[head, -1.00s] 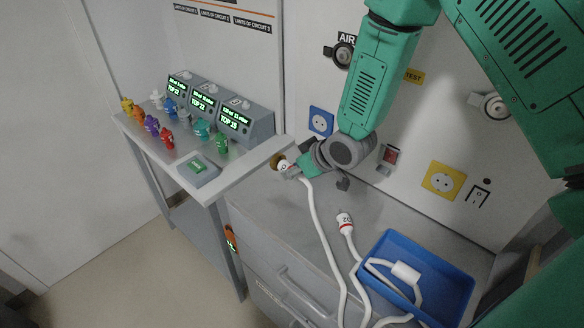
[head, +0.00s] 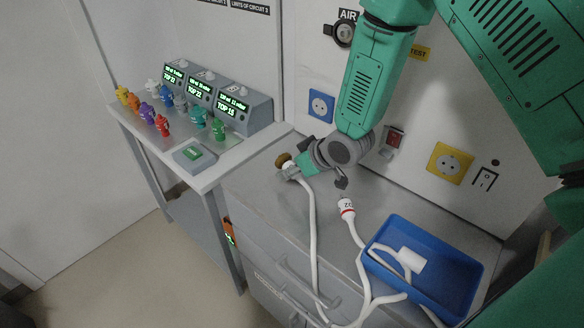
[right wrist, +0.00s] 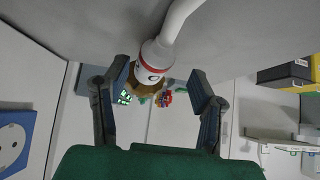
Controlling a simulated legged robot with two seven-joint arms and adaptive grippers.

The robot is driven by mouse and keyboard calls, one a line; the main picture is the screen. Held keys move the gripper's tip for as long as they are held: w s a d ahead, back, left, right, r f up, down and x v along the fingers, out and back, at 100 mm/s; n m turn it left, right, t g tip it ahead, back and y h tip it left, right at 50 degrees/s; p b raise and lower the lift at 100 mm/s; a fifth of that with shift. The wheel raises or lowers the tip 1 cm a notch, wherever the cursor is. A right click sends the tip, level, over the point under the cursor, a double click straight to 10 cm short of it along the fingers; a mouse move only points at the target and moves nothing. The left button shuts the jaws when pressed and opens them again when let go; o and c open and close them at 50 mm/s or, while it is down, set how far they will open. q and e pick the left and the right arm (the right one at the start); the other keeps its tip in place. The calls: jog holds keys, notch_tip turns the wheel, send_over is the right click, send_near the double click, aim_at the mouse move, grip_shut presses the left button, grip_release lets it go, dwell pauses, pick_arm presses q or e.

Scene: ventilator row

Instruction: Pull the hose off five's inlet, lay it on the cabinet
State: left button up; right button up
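A white hose end (head: 289,168) with a brown ring at its tip is over the left part of the grey cabinet top (head: 385,208). Whether it touches the top is unclear. In the right wrist view the hose end (right wrist: 152,60) shows a red band and sits between my right gripper's spread fingers (right wrist: 160,85), nearer the left finger. A gap shows on the right side. In the head view my right gripper (head: 300,164) is beside this end. A second hose end (head: 346,207), with a red band, lies on the cabinet. Five's inlet cannot be made out. My left gripper is out of view.
A blue tray (head: 474,272) holds a white hose part at the cabinet's right. At left a table (head: 225,165) carries several monitors (head: 238,108), several coloured fittings (head: 162,125) and a small box with a green display (head: 194,154). Sockets line the wall behind.

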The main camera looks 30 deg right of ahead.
jog(key=shift+a, duration=0.3)
jog(key=shift+s+r, duration=0.1)
jog(key=shift+r, duration=0.1)
jog(key=s+d+r+p, duration=0.1)
jog(key=s+r+p, duration=0.2)
jog(key=r, duration=0.5)
jog(key=s+d+r+p, duration=0.1)
jog(key=s+r+p, duration=0.3)
jog(key=r, duration=0.4)
jog(key=shift+s+d+r+p, duration=0.25)
jog(key=shift+d+p, duration=0.05)
jog(key=shift+p, duration=0.1)
jog(key=shift+f, duration=0.1)
dwell(0.3)
